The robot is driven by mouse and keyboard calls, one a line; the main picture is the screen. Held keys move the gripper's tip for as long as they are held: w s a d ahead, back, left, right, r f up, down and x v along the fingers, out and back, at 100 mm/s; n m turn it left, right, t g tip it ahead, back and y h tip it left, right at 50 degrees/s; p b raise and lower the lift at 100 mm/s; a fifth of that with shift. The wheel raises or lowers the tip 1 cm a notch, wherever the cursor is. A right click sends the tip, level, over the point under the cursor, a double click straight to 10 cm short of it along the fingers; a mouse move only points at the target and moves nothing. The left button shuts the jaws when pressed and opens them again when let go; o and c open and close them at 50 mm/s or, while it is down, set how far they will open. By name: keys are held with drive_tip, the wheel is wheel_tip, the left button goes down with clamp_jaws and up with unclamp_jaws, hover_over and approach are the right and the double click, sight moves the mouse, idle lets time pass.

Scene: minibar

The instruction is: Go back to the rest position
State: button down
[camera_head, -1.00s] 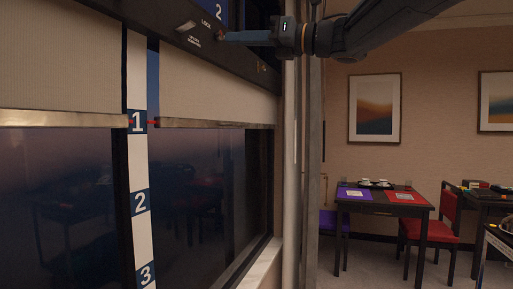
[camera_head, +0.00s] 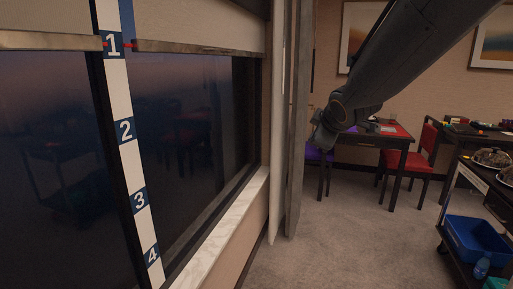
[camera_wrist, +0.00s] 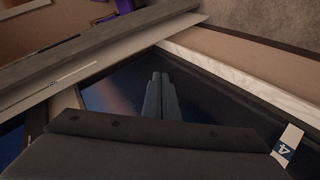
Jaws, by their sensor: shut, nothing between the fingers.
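My gripper (camera_wrist: 160,78) shows in the wrist view with its two dark fingers together and nothing between them. The fingers point over the dark window glass (camera_wrist: 120,97). In the head view my arm reaches down from the upper right and ends beside the grey curtain edge. The fingers are hard to make out there. The window blind (camera_head: 200,24) is at the top left, with its lower bar near mark 1 on the white numbered strip (camera_head: 118,100). My gripper is apart from the blind.
A pale sill (camera_head: 228,222) runs under the window. A table with a red mat (camera_head: 394,129) and a red chair (camera_head: 428,150) stand at the back. A cart with a blue bin (camera_head: 474,238) is at the right. Carpet (camera_head: 345,235) is clear between.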

drive_tip(key=s+d+f+m+g+h, duration=0.1)
drive_tip(key=s+d+f+m+g, duration=0.15)
drive_tip(key=s+f, duration=0.4)
drive_tip(key=s+d+f+m+g, duration=0.1)
drive_tip(key=s+f+m+g, duration=0.25)
drive_tip(key=s+f, duration=0.35)
drive_tip(key=s+f+m+g, duration=0.2)
drive_tip(key=s+f, duration=0.3)
drive_tip(key=s, duration=0.3)
drive_tip(key=s+a+f+m+g, duration=0.1)
drive_tip(key=s+f+m+g, duration=0.2)
drive_tip(key=s, duration=0.6)
wheel_tip(320, 180, down, 2)
drive_tip(key=shift+s+f+m, duration=0.1)
drive_tip(key=shift+s+m, duration=0.2)
drive_tip(key=shift+m, duration=0.6)
drive_tip(key=shift+a, duration=0.1)
